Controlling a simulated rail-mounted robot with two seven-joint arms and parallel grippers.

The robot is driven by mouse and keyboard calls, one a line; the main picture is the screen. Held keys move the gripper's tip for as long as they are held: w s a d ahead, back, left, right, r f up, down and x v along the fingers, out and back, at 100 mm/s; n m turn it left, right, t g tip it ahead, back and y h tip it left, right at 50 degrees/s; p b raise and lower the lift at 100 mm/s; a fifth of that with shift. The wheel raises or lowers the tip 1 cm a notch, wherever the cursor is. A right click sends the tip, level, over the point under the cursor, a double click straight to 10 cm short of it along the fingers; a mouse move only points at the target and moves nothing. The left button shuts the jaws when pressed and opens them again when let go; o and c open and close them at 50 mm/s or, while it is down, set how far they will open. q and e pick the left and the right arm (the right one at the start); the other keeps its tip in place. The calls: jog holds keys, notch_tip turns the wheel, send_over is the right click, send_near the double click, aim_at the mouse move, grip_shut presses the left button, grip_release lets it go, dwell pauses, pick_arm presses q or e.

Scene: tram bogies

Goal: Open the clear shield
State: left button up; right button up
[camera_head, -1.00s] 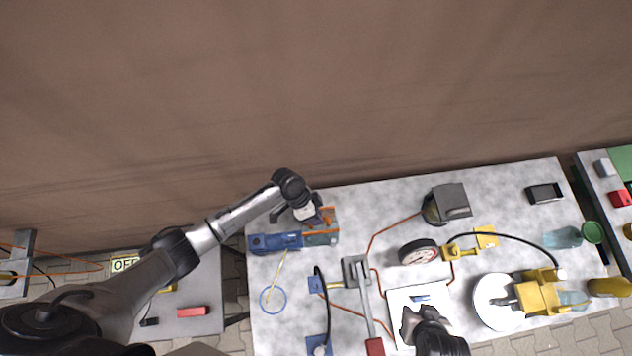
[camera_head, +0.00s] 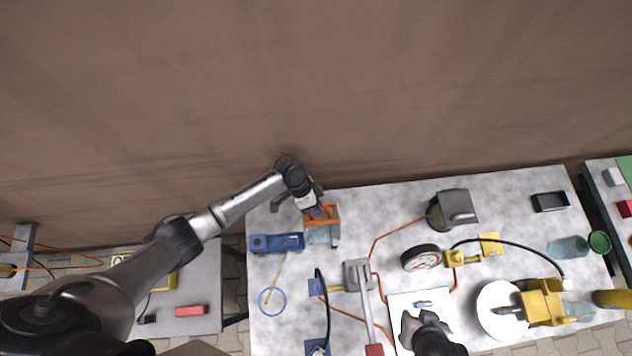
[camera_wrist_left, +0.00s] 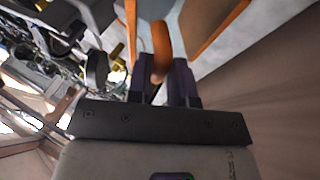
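The clear shield (camera_head: 322,235) is a pale see-through panel with orange edging, beside a blue block at the back left of the table. In the left wrist view, its light blue panel (camera_wrist_left: 190,22) and orange edges fill the top. My left gripper (camera_head: 318,209) is at the shield's orange upper part. In the wrist view its two dark fingers (camera_wrist_left: 165,80) stand close on either side of a curved orange handle (camera_wrist_left: 160,50) and appear shut on it. My right gripper (camera_head: 410,324) hangs over a white sheet at the front; its fingers cannot be made out.
The blue clamp-like block (camera_head: 275,243) lies left of the shield. A grey hooded unit (camera_head: 453,208), a wheel-like gauge (camera_head: 421,258) and a grey lever post (camera_head: 358,275) stand on the table (camera_head: 385,205). Cables cross the middle. A brown wall rises behind.

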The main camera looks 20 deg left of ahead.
pick_arm(q)
jog(key=o, duration=0.4)
jog(key=shift+s+f, duration=0.1)
jog(key=shift+s, duration=0.05)
jog(key=shift+r, duration=0.2)
jog(key=shift+r, duration=0.25)
jog(key=r, duration=0.2)
jog(key=d+r, duration=0.1)
jog(key=r, duration=0.1)
jog(key=shift+s, duration=0.1)
jog(key=s+d+r, duration=0.1)
jog(key=d+r, duration=0.1)
jog(key=d, duration=0.1)
jog(key=s+d+r, duration=0.1)
jog(key=d+r, duration=0.1)
jog(key=d, duration=0.1)
jog(key=s+d+r+b, duration=0.1)
jog(key=d+r, duration=0.1)
jog(key=d, duration=0.2)
jog(key=shift+d+r, duration=0.1)
